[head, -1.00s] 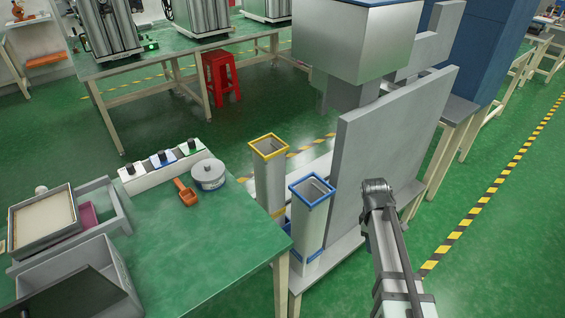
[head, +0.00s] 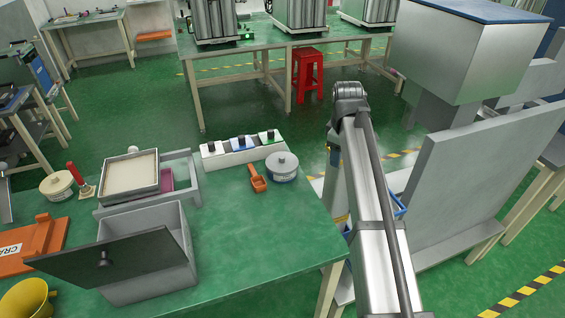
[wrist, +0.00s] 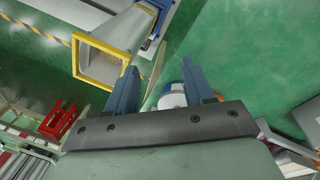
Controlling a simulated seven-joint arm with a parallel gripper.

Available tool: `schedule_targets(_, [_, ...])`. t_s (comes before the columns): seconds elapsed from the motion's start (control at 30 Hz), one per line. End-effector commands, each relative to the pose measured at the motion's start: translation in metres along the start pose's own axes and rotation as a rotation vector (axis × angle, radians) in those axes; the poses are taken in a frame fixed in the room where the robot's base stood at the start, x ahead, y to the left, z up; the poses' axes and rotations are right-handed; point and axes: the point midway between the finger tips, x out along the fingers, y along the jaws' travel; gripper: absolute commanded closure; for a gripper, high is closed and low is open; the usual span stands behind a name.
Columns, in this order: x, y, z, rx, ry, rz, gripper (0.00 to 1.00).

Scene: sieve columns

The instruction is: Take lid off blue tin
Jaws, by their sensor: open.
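A round tin with a pale grey knobbed lid (head: 282,160) and a dark blue-grey side stands on the green table in the head view. The lid sits on it. In the wrist view my gripper (wrist: 160,67) is open, with its two blue fingers apart and nothing held. A round white and blue thing (wrist: 172,99), probably this tin, shows partly beyond the fingers, well below them. My fingers are hidden in the head view.
An orange scoop (head: 257,179) lies beside the tin. A white block with knobs (head: 242,151) stands behind it. A yellow-rimmed column (wrist: 99,64) is close to my gripper.

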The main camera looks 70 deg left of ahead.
Motion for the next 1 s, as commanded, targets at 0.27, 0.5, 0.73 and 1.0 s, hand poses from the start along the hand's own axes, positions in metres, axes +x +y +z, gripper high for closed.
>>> schedule_targets(0.27, [-0.016,0.005,-0.141,0.190,0.182,-0.077,0.48])
schedule_targets(0.5, [-0.019,-0.001,-0.174,0.248,0.225,-0.109,0.48])
schedule_targets(0.73, [0.003,-0.004,-0.178,0.248,0.224,-0.111,0.48])
schedule_targets(1.0, [0.048,-0.007,-0.189,0.247,0.223,-0.109,0.48])
